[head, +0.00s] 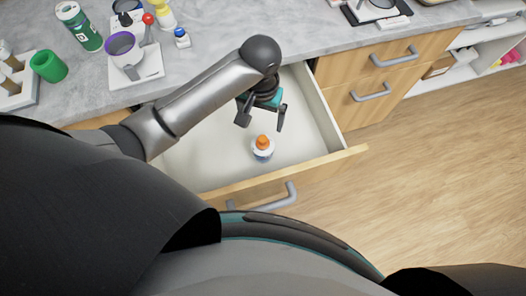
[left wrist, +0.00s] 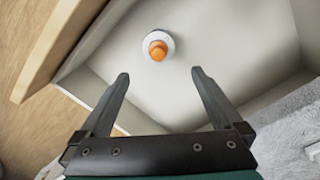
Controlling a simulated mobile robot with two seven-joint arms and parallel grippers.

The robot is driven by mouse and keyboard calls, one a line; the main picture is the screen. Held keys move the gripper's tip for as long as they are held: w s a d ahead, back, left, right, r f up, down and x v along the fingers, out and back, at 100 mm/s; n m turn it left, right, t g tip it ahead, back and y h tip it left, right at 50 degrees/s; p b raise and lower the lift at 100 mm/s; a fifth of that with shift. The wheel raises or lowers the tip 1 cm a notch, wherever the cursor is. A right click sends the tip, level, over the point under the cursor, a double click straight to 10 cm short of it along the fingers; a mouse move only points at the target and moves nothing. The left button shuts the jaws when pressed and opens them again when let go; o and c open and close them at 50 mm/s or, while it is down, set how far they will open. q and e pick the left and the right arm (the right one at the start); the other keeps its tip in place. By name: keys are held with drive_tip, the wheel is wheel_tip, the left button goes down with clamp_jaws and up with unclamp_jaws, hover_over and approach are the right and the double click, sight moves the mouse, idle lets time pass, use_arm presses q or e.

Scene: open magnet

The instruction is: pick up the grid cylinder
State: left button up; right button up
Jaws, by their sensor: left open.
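I cannot make out a thing that is clearly the grid cylinder. A small white bottle with an orange cap (head: 262,152) stands upright on the floor of the open drawer. It also shows in the left wrist view (left wrist: 157,47), seen from above, just beyond the fingertips and between their lines. My left gripper (head: 262,124) hangs in the drawer, pointing down, behind the bottle in the head view. Its fingers are wide apart, with nothing between them, in the left wrist view (left wrist: 160,74). My right gripper is not in view.
The open drawer (head: 322,128) has walls around the gripper and a wooden front with a handle (head: 270,200). The grey counter (head: 215,40) holds a green cup (head: 48,66), a green canister (head: 80,28), a purple-rimmed cup (head: 123,48) and small bottles. The drawer floor is otherwise clear.

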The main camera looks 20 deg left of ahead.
sight(262, 138)
use_arm(q)
drive_tip(key=shift+s+f, duration=0.15)
drive_tip(key=shift+f, duration=0.35)
drive_tip(key=shift+f+b, duration=0.2)
drive_tip(key=shift+b, duration=0.1)
wheel_tip(262, 138, down, 10)
drive_tip(key=b, duration=0.3)
wheel_tip(262, 138, down, 5)
drive_tip(key=shift+d+r+b, duration=0.1)
drive_tip(key=shift+d+b, duration=0.05)
drive_tip(key=shift+b, duration=1.05)
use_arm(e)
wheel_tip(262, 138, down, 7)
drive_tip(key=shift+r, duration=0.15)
use_arm(q)
drive_tip(key=c, duration=1.4)
drive_tip(key=shift+c, duration=0.4)
drive_tip(key=shift+r, duration=0.1)
